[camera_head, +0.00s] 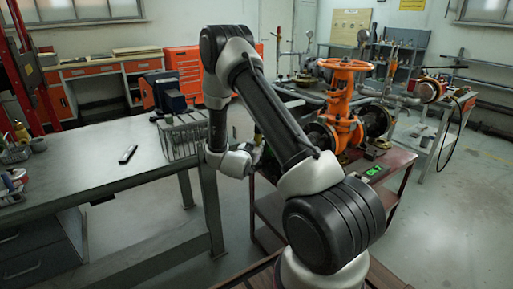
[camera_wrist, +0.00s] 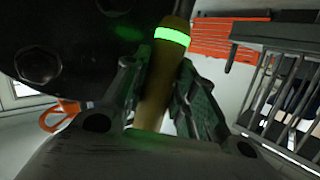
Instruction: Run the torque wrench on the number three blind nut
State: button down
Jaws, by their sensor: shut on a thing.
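My gripper (camera_wrist: 163,85) is shut on a yellow-brown cylindrical handle (camera_wrist: 155,95) with a glowing green band. It looks like the torque wrench; its working end is out of sight. In the head view my gripper (camera_head: 258,143) is small and partly behind my arm, between the bench and the valve cart. The orange gate valve (camera_head: 341,110) with its handwheel stands on the cart, right of my gripper. A large dark part with hex heads (camera_wrist: 37,65) fills the wrist view's upper left. No nut numbers are readable, so I cannot tell which is number three.
A wire rack (camera_head: 184,135) stands on the grey workbench (camera_head: 90,165) at left; the rack also shows in the wrist view (camera_wrist: 285,75). A green-lit device (camera_head: 373,171) lies on the cart (camera_head: 398,162). Pipework flanks the valve. Floor shows between bench and cart.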

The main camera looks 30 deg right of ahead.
jog(key=shift+a, duration=2.05)
jog(key=shift+r, duration=0.1)
